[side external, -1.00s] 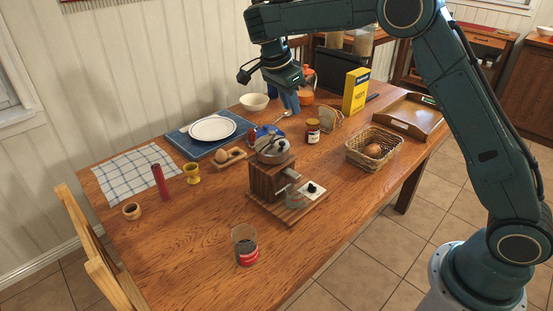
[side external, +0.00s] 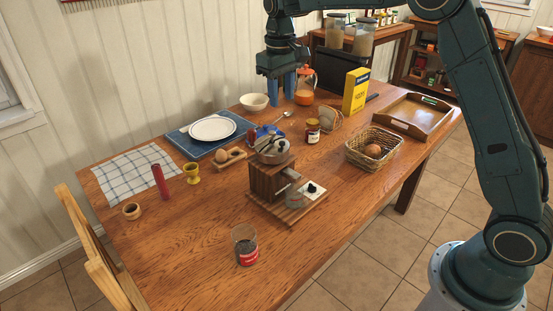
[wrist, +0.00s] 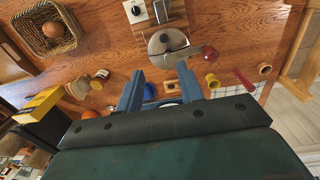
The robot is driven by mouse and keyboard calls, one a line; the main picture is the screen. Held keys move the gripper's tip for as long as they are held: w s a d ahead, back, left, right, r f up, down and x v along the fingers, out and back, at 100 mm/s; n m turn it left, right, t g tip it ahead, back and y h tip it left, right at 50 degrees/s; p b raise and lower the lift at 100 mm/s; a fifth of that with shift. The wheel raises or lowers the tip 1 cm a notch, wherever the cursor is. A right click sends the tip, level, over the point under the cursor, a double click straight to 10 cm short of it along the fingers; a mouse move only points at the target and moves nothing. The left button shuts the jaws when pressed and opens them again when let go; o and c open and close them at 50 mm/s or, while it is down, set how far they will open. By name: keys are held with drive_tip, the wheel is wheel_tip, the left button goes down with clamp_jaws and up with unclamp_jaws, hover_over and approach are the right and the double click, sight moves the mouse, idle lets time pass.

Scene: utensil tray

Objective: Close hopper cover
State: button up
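A wooden grinder (side external: 266,182) stands on a board near the middle of the table. Its rounded metal hopper (side external: 272,152) is on top; the hopper also shows in the wrist view (wrist: 168,47), with a dark gap on it. I cannot clearly tell how far the cover is open. A crank with a red knob (wrist: 210,54) reaches out beside the hopper. My gripper (side external: 282,86) is above the back of the table, behind and higher than the grinder. Its two blue fingers are apart with nothing between them, as the wrist view (wrist: 159,90) shows.
A glass jar with a red label (side external: 245,247) stands in front of the grinder. A wicker basket (side external: 360,158), jam jar (side external: 313,132) and yellow box (side external: 356,91) are to the right. An egg holder (side external: 232,160) and yellow egg cup (side external: 192,174) are to the left.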

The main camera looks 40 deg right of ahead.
sight(282, 142)
drive_tip(key=n, duration=0.3)
drive_tip(key=r+n, duration=0.1)
drive_tip(key=shift+s+a+n+y, duration=0.15)
drive_tip(key=shift+s+n+y, duration=0.15)
drive_tip(key=shift+n, duration=0.1)
drive_tip(key=shift+f, duration=0.2)
wheel_tip(282, 142, down, 13)
drive_tip(key=shift+f, duration=0.2)
idle(0.4)
clamp_jaws()
